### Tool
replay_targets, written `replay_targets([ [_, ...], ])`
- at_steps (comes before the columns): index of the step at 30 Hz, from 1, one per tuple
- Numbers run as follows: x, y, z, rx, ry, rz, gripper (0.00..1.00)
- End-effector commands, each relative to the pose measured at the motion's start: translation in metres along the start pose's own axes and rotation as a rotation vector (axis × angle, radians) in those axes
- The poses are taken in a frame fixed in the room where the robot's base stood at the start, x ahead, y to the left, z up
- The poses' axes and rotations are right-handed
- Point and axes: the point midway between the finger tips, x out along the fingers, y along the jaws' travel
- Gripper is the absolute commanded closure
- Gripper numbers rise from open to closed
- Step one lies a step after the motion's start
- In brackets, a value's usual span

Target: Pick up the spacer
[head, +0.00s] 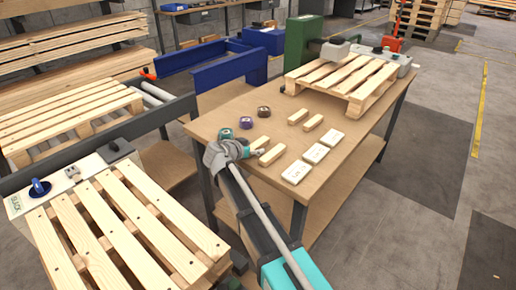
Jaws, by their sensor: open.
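Several small pale wooden blocks, the likely spacers, lie on the wooden workbench (347,160). Two are near the middle, a back block (298,117) and another just in front of it (312,123). Two more, a left block (261,142) and a nearer block (271,155), lie close to my gripper (257,153). My gripper is at the left front of the bench, its tips beside these two blocks. It is open and appears empty. Its small size and the arm hide the exact gap to the blocks.
Three white numbered plates (295,172) lie right of the gripper. Teal (225,134), purple (246,122) and brown (264,111) round pieces lie behind it. A small pallet (342,77) stands at the bench's far end, beside a green machine (303,42). Another pallet (120,230) is at left.

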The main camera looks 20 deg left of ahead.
Motion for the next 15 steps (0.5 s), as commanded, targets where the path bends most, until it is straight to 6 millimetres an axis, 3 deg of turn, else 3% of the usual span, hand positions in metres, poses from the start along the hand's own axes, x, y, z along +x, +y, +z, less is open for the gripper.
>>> replay_targets([
  [6,-0.0004,-0.0003,0.0001,0.000,0.000,0.000,0.17],
  [15,-0.0007,-0.0005,0.0003,0.000,0.000,-0.001,0.71],
])
